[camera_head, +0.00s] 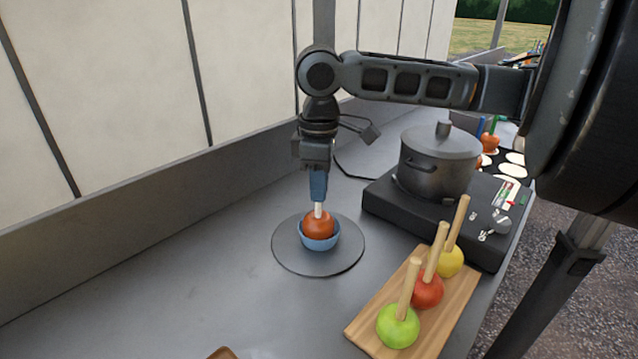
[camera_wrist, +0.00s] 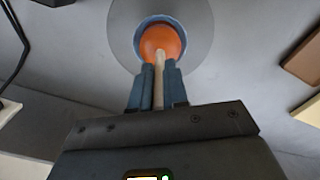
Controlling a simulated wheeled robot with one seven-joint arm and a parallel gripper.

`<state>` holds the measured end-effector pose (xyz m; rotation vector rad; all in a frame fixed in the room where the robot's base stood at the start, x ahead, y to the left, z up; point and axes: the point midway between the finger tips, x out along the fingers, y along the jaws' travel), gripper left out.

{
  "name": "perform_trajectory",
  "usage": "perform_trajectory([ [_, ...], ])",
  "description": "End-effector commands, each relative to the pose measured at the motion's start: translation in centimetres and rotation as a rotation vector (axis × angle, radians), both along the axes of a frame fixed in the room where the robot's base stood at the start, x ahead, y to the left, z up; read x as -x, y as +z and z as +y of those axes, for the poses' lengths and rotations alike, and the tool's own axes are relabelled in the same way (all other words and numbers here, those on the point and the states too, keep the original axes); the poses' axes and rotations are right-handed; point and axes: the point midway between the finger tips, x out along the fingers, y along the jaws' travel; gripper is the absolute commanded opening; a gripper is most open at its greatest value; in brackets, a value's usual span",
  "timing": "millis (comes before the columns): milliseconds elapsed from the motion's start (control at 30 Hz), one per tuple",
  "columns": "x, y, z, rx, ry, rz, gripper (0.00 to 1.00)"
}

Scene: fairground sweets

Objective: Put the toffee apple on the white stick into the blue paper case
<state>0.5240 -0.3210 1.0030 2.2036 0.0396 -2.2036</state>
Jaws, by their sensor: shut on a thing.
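The toffee apple (camera_head: 319,223) is orange-brown with a white stick (camera_head: 318,210) pointing up. My gripper (camera_head: 318,190) is shut on the white stick, above the apple. The apple sits inside the blue paper case (camera_head: 320,243), whose rim shows around it. The case stands on a round grey disc (camera_head: 290,259) on the counter. In the wrist view, the apple (camera_wrist: 162,42), the stick (camera_wrist: 159,75) between the blue fingers (camera_wrist: 158,85), and the case rim (camera_wrist: 140,38) also show. Whether the apple rests on the case's bottom is hidden.
A wooden board (camera_head: 367,328) holds green, red and yellow apples on wooden sticks at the front right. A lidded pot (camera_head: 437,165) stands on a dark hob (camera_head: 391,208) behind it. More sweets stand at the far right. The counter left of the disc is clear.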

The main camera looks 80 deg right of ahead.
Motion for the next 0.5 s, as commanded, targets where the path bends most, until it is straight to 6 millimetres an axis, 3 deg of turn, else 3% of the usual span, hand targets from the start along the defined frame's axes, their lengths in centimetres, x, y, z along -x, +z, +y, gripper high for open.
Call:
perform_trajectory([
  [300, 0.00, 0.02, -0.01, 0.000, 0.000, 0.000, 0.43],
  [500, 0.00, 0.00, 0.00, 0.000, 0.000, 0.000, 0.44],
])
